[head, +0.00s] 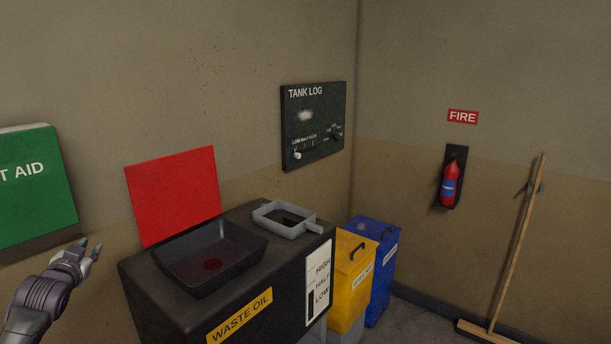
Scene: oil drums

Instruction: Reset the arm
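My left arm comes in from the lower left, and its gripper (88,248) is raised in front of the wall. It is just below and right of the green first aid box (38,187) and left of the waste oil tank (220,318). Its two fingertips look apart, with nothing seen between them. The gripper is clear of the tank in the picture. My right gripper is not in view.
The tank has a black basin (250,246), a raised red panel (175,195) behind it and a grey tray (280,212). A tank log board (315,125) hangs above. Yellow (352,285) and blue (384,265) bins, a fire extinguisher (450,184) and a broom (518,245) stand right.

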